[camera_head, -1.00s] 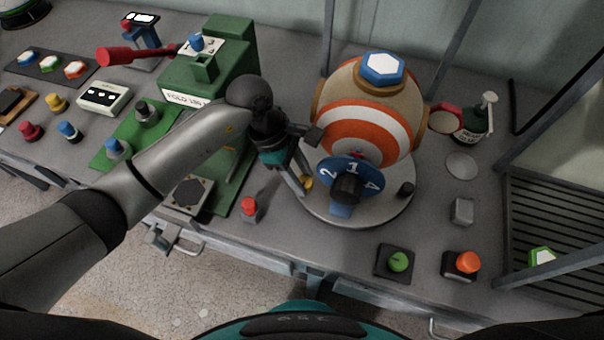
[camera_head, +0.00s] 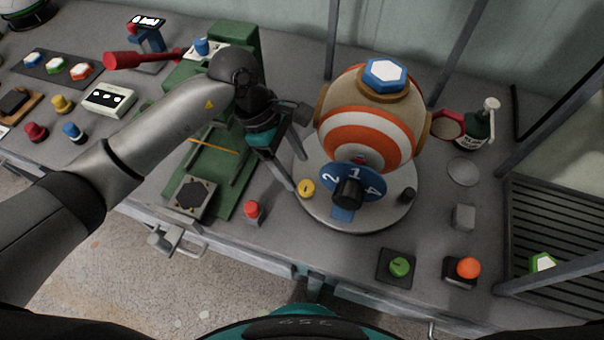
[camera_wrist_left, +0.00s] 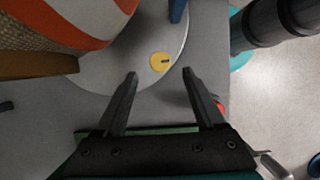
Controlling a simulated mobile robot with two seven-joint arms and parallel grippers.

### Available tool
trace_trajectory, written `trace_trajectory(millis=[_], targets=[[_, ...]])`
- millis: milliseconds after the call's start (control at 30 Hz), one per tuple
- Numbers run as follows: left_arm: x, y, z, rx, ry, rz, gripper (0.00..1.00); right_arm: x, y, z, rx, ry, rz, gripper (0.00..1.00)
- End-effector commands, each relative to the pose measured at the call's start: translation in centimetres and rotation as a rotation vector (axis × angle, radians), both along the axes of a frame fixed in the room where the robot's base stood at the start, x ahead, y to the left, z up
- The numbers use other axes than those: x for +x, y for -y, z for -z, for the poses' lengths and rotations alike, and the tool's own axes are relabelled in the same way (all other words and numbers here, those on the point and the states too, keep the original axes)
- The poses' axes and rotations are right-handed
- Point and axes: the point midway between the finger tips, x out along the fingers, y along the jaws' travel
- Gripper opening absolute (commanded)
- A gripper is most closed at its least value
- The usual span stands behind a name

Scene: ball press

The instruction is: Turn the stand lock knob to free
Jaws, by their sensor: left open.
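A small round yellow knob (camera_head: 307,188) sits at the left edge of the round grey stand (camera_head: 380,218) under the orange-and-white ball (camera_head: 362,135). I take it for the stand lock knob. In the left wrist view the yellow knob (camera_wrist_left: 160,61) shows a short dark mark on its face, pointing to the right. My left gripper (camera_head: 298,173) is open and empty, just left of the yellow knob. In the left wrist view its fingertips (camera_wrist_left: 160,73) are either side of the knob's line, a little short of it, with no contact visible. My right gripper is not in view.
A blue numbered dial (camera_head: 372,184) with a black knob is on the stand's front. A red button (camera_head: 252,209) stands left of the stand. Green (camera_head: 399,267) and orange (camera_head: 468,267) buttons are at the front right.

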Motion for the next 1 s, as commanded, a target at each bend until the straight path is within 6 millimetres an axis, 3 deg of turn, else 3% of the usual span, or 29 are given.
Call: trace_trajectory(millis=[200,400,600,1000], targets=[[0.8,-2.0,-5.1,0.000,0.005,-0.001,0.71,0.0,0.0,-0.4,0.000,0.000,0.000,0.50],[1.1,-3.1,-7.8,0.001,0.002,-0.002,0.71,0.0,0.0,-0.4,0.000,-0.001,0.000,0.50],[1.1,-3.5,-8.8,0.000,0.000,0.000,0.71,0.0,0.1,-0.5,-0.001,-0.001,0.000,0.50],[1.1,-3.5,-8.8,-0.001,-0.001,-0.001,0.71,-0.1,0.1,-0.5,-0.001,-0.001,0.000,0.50]])
